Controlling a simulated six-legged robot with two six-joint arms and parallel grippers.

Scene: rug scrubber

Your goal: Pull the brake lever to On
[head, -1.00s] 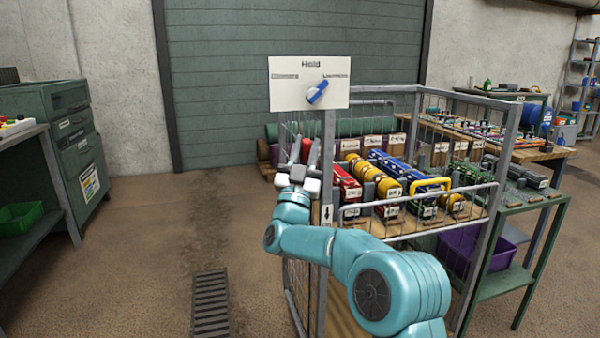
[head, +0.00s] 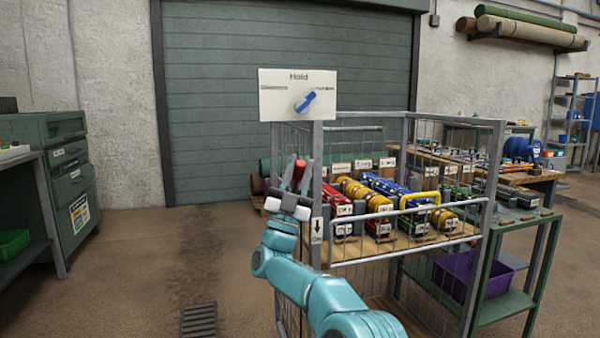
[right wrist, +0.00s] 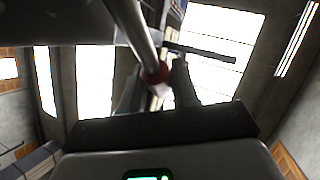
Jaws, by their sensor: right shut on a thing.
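The brake lever shows as a red grip (head: 299,170) beside the cage's front left post. In the right wrist view it is a metal rod with a red end (right wrist: 155,73) between the fingers. My right gripper (head: 293,186) is shut on this red grip, with the fingers pointing up. A label with a down arrow and "On" (head: 317,230) is on the post, just below and right of the gripper. The lever's pivot is hidden. My left gripper is not in view.
A white "Hold" panel (head: 275,104) with a blue pointer knob (head: 305,101) stands above the post. The wire cage (head: 460,241) holds coloured rollers on a shelf. A green workbench (head: 500,308) stands at right, a green cabinet (head: 60,130) at left.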

